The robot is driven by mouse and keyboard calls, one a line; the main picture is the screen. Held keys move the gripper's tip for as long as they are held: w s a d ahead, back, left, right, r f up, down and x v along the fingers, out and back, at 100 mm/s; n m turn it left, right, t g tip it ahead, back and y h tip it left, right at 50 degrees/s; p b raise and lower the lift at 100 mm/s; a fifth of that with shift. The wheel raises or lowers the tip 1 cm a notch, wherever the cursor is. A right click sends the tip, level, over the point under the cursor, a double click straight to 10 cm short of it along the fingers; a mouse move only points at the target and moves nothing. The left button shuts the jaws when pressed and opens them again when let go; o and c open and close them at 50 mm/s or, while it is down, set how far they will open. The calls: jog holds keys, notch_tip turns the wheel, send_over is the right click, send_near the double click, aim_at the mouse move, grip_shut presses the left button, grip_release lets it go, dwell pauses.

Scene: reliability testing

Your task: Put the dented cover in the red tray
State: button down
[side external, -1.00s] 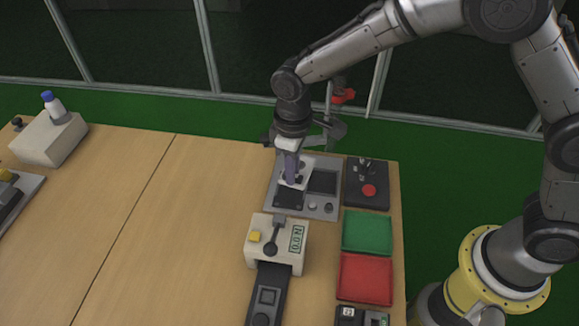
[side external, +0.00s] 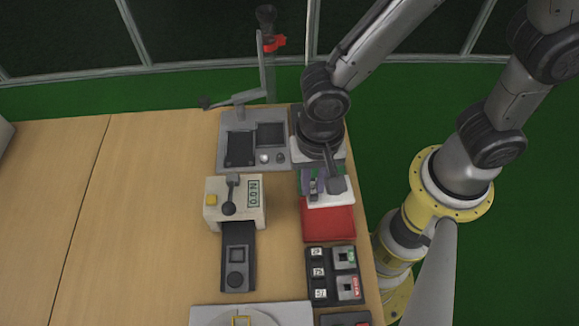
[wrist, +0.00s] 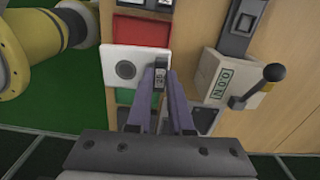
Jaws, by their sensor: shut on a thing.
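The green tray (wrist: 125,96) is mostly hidden under the cover. A white device with a lever and display (side external: 240,212) stands left of the trays. A grey fixture (side external: 225,165) with an upright clamp is behind. A button panel (side external: 334,275) lies in front of the red tray.

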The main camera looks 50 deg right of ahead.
jog(key=shift+m, duration=0.3)
jog(key=f, duration=0.4)
jog(key=shift+s+d+f, duration=0.15)
jog(key=shift+s+f, duration=0.15)
jog(key=shift+s, duration=0.1)
jog(key=shift+f, duration=2.55)
jog(key=shift+f, duration=0.8)
jog(key=c, duration=0.7)
grip_release()
jog(key=shift+c, duration=0.2)
jog(key=shift+r, duration=3.05)
